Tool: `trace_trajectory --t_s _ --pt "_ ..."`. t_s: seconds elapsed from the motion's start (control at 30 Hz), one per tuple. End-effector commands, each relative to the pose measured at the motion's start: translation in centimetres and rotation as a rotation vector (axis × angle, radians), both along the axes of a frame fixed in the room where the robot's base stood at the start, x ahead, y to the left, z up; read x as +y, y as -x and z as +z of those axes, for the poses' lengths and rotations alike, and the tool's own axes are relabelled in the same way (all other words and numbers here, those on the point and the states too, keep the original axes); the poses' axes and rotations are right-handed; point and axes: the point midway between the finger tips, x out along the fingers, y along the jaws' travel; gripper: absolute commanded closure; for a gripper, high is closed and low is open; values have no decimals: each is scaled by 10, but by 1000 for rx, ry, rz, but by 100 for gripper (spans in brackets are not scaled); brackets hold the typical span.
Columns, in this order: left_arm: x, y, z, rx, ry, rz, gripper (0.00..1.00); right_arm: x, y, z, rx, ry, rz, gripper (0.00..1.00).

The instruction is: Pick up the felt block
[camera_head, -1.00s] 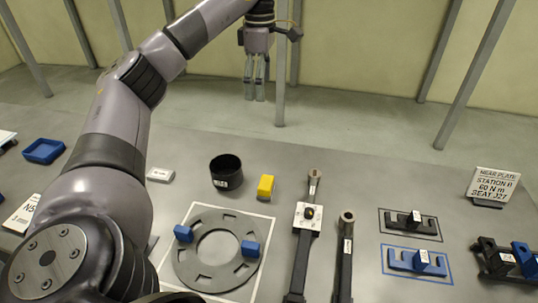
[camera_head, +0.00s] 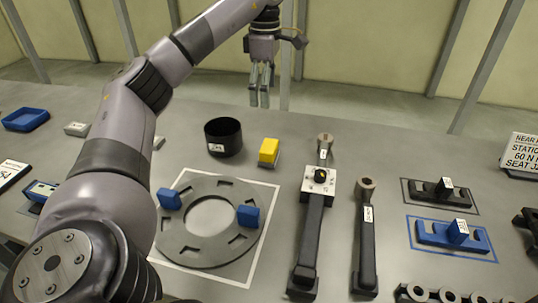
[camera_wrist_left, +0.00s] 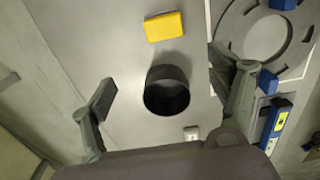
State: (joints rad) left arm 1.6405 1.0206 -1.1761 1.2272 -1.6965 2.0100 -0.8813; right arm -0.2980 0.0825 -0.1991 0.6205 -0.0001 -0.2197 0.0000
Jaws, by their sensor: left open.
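The yellow block (camera_head: 269,151), which I take to be the felt block, sits on the grey table right of the black cup (camera_head: 223,138). It has a thin darker base. In the left wrist view the yellow block (camera_wrist_left: 164,26) lies near the top edge, clear of the fingers. My left gripper (camera_head: 259,98) hangs above and beyond the table's far side, fingers down and empty. In the left wrist view my left gripper (camera_wrist_left: 164,70) has its fingers wide apart, with the black cup below between them. My right gripper is not in view.
A slotted ring plate (camera_head: 190,247) with two blue blocks lies in front of the yellow block. Two dark long-handled tools (camera_head: 312,230) lie to its right. A blue tray (camera_head: 26,119) is far left. Black and blue fixtures (camera_head: 455,234) are at right. My left arm hides some table.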

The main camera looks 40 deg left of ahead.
Motion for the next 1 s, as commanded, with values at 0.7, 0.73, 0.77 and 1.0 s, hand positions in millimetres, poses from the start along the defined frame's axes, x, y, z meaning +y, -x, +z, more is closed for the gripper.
trace_trajectory --t_s 0.7,0.73,0.77,1.0 --pt "-1 1 -118 3 -1 0 18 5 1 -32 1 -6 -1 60" --pt "-1 1 -121 2 0 0 18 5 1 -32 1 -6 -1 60" --pt "-1 1 -123 1 0 0 18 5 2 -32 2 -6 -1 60" --pt "-7 2 -143 4 -1 0 18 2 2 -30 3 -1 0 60"
